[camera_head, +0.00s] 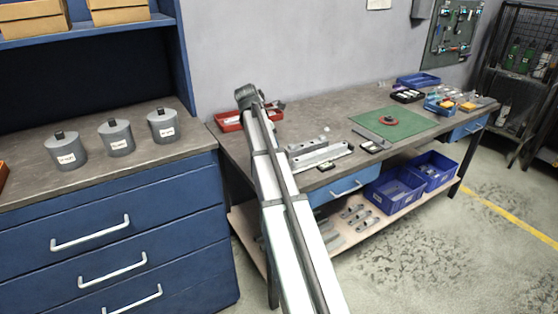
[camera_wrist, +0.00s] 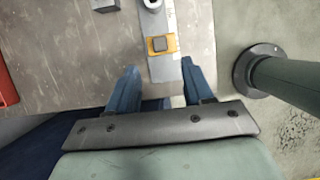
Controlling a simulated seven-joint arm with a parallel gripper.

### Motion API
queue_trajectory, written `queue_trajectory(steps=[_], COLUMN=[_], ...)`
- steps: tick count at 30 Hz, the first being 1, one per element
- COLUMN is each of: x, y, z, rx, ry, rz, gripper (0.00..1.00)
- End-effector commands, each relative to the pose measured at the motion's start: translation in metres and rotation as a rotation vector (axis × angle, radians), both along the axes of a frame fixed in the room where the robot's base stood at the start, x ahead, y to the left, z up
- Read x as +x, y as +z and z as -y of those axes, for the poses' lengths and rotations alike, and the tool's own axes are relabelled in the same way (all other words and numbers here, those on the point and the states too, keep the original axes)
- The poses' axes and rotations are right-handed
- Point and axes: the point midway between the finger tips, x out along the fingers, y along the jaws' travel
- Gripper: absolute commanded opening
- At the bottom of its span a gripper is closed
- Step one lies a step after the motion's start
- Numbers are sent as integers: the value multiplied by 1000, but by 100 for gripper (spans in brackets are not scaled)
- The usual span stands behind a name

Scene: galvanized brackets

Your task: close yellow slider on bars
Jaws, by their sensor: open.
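In the wrist view, the yellow slider (camera_wrist: 163,44) is a small yellow frame with a grey raised centre. It sits across a light grey metal bar (camera_wrist: 164,68) that runs up and down the picture. My gripper (camera_wrist: 161,78) is open, with one blue finger left of the bar and one to its right. The fingertips are just below the slider in the picture and nothing is between them but the bar. In the head view, grey metal bars (camera_head: 321,156) lie on the workbench beside my arm. I cannot make out the slider or gripper there.
The workbench (camera_head: 352,178) also carries a red tray (camera_head: 229,122), a green mat (camera_head: 408,119) and small bins. The red tray's edge shows at left in the wrist view (camera_wrist: 6,90). A dark block (camera_wrist: 105,5) lies left of the bar. Bare bench surrounds it.

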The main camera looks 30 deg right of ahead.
Motion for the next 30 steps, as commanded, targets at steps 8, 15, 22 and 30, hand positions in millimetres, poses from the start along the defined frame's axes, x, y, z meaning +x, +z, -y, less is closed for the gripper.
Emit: queue_trajectory(steps=[8, 15, 22, 30], x=[-1, 0, 0, 0], y=[-46, -73, -84, -84], z=[19, 31, 35, 35], rx=[1, 1, 1, 0], ry=[-2, -2, -2, -1], rz=[-1, 0, 1, 2], gripper=[51, 51, 51, 51])
